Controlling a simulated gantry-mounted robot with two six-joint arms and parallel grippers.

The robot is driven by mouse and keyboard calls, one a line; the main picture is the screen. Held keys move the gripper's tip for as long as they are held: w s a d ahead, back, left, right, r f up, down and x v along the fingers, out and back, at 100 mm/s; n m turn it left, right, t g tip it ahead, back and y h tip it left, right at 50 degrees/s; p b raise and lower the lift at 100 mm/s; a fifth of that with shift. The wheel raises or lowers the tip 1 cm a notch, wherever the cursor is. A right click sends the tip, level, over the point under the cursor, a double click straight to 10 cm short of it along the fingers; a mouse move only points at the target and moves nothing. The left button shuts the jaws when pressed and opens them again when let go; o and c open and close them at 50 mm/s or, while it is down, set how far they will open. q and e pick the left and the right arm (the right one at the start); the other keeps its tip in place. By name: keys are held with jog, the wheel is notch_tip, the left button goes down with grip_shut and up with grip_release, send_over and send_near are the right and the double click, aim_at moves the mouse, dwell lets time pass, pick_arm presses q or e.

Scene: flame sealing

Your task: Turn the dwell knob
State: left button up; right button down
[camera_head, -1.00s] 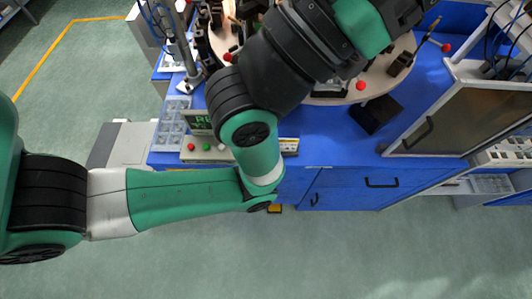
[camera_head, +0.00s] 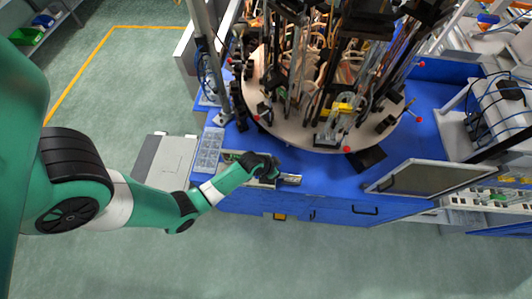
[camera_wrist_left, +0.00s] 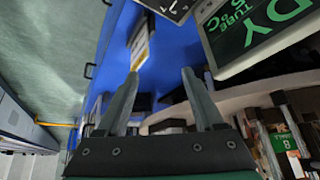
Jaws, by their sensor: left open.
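My left gripper (camera_head: 274,172) is over the front edge of the blue bench, beside the control box, which my wrist mostly hides in the head view. In the left wrist view its two fingers (camera_wrist_left: 160,74) are apart with nothing between them. Ahead of them the green-lettered display (camera_wrist_left: 250,28) is at upper right. A dark plate with white markings (camera_wrist_left: 172,7) is cut off by the top edge. I cannot make out the dwell knob in either view. My right gripper is not in view.
A round carousel (camera_head: 318,138) crowded with dark fixtures and red-tipped levers stands behind the gripper. A small pale-topped box (camera_head: 290,179) lies just right of the gripper. A clear compartment tray (camera_head: 209,147) is to the left. The floor in front is free.

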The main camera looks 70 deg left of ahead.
pick_arm(q)
jog(key=s+r+n+g+p, duration=0.1)
jog(key=s+r+g+p, duration=0.15)
jog(key=s+p, duration=0.45)
pick_arm(e)
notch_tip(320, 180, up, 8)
jog(key=b, duration=0.2)
pick_arm(q)
jog(key=shift+t, duration=0.45)
jog(key=b+x, duration=0.2)
jog(key=x, duration=0.1)
jog(key=s+b+x, duration=0.1)
jog(key=b+x, duration=0.2)
jog(key=x, duration=0.1)
jog(key=s+b+x, duration=0.1)
jog(key=b+x, duration=0.1)
jog(key=x, duration=0.2)
jog(key=shift+d+f, duration=0.1)
jog(key=shift+f, duration=0.3)
jog(key=shift+w, duration=0.1)
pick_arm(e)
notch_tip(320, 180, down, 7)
pick_arm(q)
grip_shut()
